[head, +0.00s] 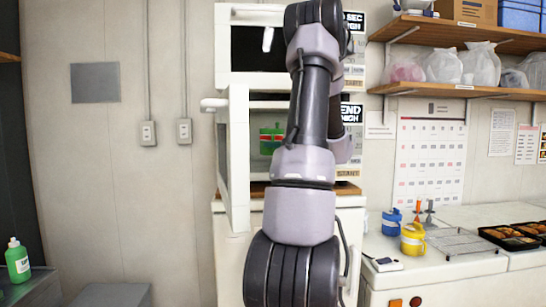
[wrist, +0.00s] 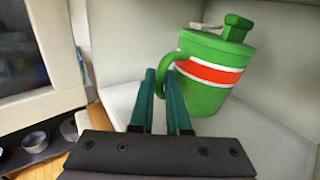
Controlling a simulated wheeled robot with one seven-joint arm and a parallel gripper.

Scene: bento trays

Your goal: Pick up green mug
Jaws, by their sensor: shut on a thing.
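The green mug (head: 267,148), with a red and white band, is inside the lower open microwave (head: 240,160) in the head view. In the wrist view the green mug (wrist: 205,95) has a lid with a green knob and its handle points left. My gripper (wrist: 163,75) has its two dark green fingers close together at the handle and is shut on it. The mug looks slightly tilted in this view. My arm hides the gripper and the right part of the microwave in the head view.
The microwave's open door (head: 238,165) stands at the left of the opening. On the right counter are a blue mug (head: 391,222), a yellow mug (head: 412,240), a wire rack (head: 465,243) and food trays (head: 515,236). A green bottle (head: 18,262) stands at far left.

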